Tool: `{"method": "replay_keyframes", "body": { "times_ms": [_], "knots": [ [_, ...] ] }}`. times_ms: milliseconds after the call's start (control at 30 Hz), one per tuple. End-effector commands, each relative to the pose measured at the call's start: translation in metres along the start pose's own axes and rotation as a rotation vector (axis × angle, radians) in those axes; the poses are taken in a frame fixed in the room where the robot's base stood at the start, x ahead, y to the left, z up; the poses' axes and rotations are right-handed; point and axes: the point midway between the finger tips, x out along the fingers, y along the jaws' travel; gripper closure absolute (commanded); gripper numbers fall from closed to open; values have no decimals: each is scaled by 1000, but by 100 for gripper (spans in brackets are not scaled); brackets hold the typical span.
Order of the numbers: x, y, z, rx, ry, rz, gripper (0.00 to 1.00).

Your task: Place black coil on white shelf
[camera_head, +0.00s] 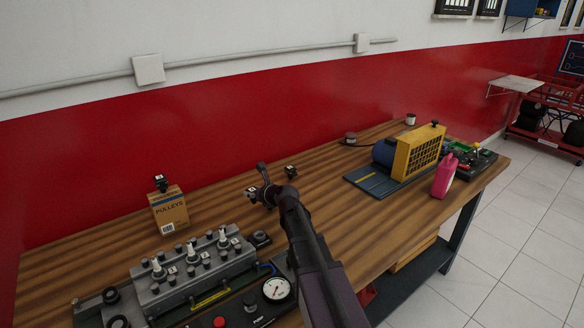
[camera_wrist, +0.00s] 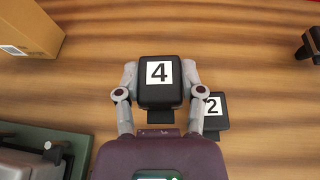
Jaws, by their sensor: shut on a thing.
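My gripper (camera_wrist: 160,88) is shut on a black coil labelled 4 (camera_wrist: 148,95), one finger on each side of it. A second black coil labelled 2 (camera_wrist: 214,124) sits just right of the gripper in the wrist view, partly hidden by a finger. In the head view my gripper (camera_head: 264,190) is low over the middle of the workbench, and the held coil is hard to make out. Another black coil (camera_head: 291,172) stands to its right on the bench. A white shelf (camera_head: 519,83) is on the wall at the far right, well away from the gripper.
The wooden workbench (camera_head: 330,165) carries a pulleys box (camera_head: 170,210) with a small black part on top, a grey engine block (camera_head: 190,275), a gauge (camera_head: 276,289), a yellow radiator unit (camera_head: 418,150) and a pink bottle (camera_head: 444,177). A red cart (camera_head: 540,135) stands below the shelf. Tiled floor (camera_head: 480,260) is open on the right.

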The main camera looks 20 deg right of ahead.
Motion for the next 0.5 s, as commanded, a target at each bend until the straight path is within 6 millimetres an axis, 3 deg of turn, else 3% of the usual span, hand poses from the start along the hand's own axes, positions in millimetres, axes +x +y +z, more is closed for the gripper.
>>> {"method": "replay_keyframes", "body": {
  "times_ms": [267, 500],
  "knots": [
    [-8, 0, 20, 0, 0, 0, 100],
    [-21, 0, 50, 0, 0, 0, 100]
  ]
}}
